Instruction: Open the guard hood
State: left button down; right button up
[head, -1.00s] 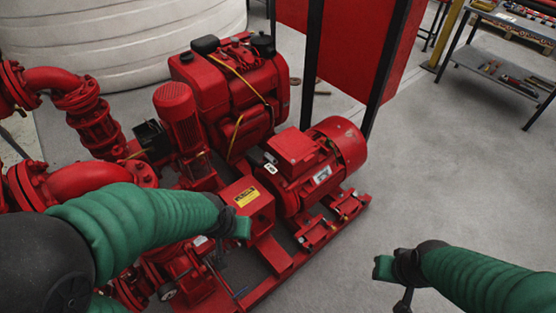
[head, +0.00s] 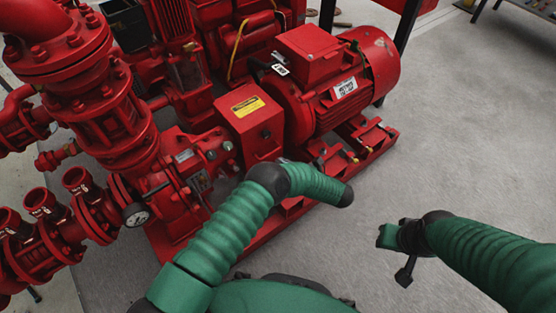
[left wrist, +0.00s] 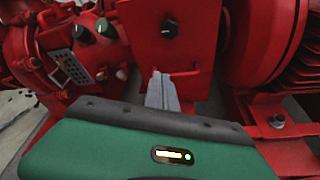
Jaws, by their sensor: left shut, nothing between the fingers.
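The guard hood (head: 248,120) is a red box with a yellow warning label on its sloped top, between the pump and the motor. It looks closed. Its front face, with a round black knob (left wrist: 168,28), shows at the top of the left wrist view. My left gripper (left wrist: 162,78) is shut and empty, its grey fingers just in front of the hood's lower edge; I cannot tell whether they touch it. In the head view my left wrist mostly hides it. My right gripper (head: 405,272) hangs over bare floor at the right; its jaws are unclear.
The red motor (head: 345,82) stands right of the hood. The pump and its flanged pipes (head: 112,110) with a gauge (head: 137,214) fill the left. The red base frame (head: 380,140) runs along the front. Grey floor (head: 475,130) at the right is clear.

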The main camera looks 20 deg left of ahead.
pick_arm(q)
jog(key=b, duration=0.4)
send_near(257, 149)
jog(key=x, duration=0.5)
jog(key=shift+w+f, duration=0.1)
jog(key=shift+f, duration=0.15)
jog(key=r, duration=0.2)
jog(key=w+d+r+b, duration=0.1)
jog(key=shift+w+d+r, duration=0.1)
jog(key=shift+d+r, duration=0.05)
jog(key=shift+r, duration=0.5)
jog(key=shift+r, duration=0.1)
